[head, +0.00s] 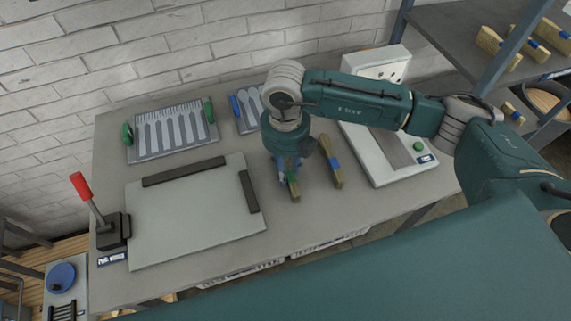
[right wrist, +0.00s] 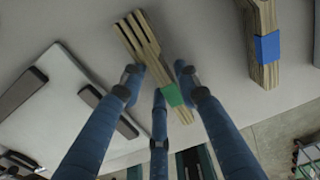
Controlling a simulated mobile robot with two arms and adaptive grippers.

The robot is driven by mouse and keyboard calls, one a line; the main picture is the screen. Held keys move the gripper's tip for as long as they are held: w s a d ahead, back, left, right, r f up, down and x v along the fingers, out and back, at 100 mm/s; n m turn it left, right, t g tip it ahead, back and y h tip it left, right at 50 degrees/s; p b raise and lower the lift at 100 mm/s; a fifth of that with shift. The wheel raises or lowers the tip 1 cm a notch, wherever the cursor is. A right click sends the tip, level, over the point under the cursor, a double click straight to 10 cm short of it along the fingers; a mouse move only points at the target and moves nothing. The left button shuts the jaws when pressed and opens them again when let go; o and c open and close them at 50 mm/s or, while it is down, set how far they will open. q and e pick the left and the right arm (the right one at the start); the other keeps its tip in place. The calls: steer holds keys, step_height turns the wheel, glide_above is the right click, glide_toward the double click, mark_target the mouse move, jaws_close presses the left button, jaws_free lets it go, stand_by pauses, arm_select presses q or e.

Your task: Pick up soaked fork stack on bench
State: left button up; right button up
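A wooden fork stack with a green band (head: 294,189) lies on the grey bench (head: 300,222) under my right gripper (head: 284,172). In the right wrist view the stack (right wrist: 144,42) shows its tines, and its green band sits between the blue fingers. My right gripper (right wrist: 159,82) is open, with its fingers spread around the stack; I cannot tell whether any finger touches it. In the head view the gripper and wrist hide part of the stack. My left gripper is not in view.
A blue-banded wooden stack (head: 332,162) lies close on the right, also in the wrist view (right wrist: 264,45). A press plate (head: 190,215) with a red-handled lever (head: 82,188) is left. Moulds (head: 172,131) stand behind, a white device (head: 385,150) right. A shelf (head: 450,40) holds more stacks.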

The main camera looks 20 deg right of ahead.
jaws_close()
steer(key=shift+r, duration=0.2)
